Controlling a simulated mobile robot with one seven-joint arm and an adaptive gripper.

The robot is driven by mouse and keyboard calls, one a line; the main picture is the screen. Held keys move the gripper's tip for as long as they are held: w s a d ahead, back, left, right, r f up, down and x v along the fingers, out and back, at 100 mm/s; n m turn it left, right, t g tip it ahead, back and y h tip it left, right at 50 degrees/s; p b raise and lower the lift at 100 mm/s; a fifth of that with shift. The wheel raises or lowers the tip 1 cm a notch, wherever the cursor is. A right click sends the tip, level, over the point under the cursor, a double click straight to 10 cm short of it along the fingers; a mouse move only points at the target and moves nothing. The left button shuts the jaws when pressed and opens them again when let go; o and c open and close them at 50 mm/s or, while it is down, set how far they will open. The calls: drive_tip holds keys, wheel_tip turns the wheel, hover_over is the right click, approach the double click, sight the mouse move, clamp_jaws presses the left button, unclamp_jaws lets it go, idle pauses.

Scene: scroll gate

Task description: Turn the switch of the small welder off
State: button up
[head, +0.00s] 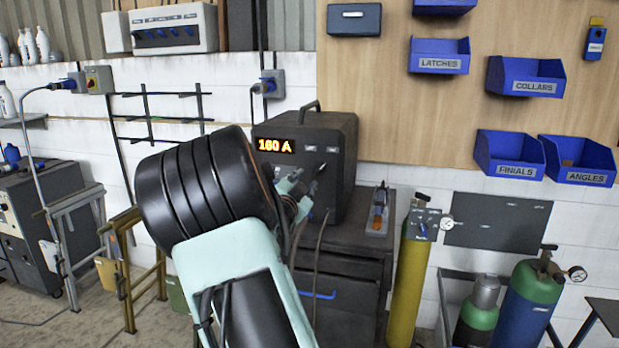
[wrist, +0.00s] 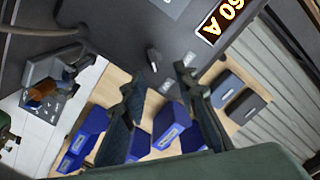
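The small welder (head: 336,135) is a dark box with a top handle, standing on a dark cabinet. Its lit display (head: 275,145) reads 160 A, and part of that display shows in the wrist view (wrist: 221,20). A small dark knob (wrist: 152,58), seemingly the switch, sticks out from the welder's front in the wrist view. Pale labels sit near it. My gripper (wrist: 157,80) is open and empty. Its fingers are apart, with the knob between and just beyond the tips in the picture; I see no contact. In the head view my gripper (head: 303,188) is before the welder's front, partly hiding it.
A tray with an orange-handled tool (head: 378,218) lies right of the welder; it shows in the wrist view (wrist: 47,92). A cable hangs from the welder's front. A yellow gas cylinder (head: 409,270) stands right of the cabinet. Blue bins (head: 510,155) hang on the wooden board.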

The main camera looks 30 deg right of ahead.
sight(319, 170)
drive_tip(key=shift+m+h, duration=0.3)
drive_tip(key=x, duration=0.3)
drive_tip(key=p+x, duration=0.1)
drive_tip(key=x, duration=0.3)
drive_tip(key=s+d+f+x, duration=0.1)
drive_tip(key=x, duration=0.3)
drive_tip(key=shift+c, duration=0.4)
clamp_jaws()
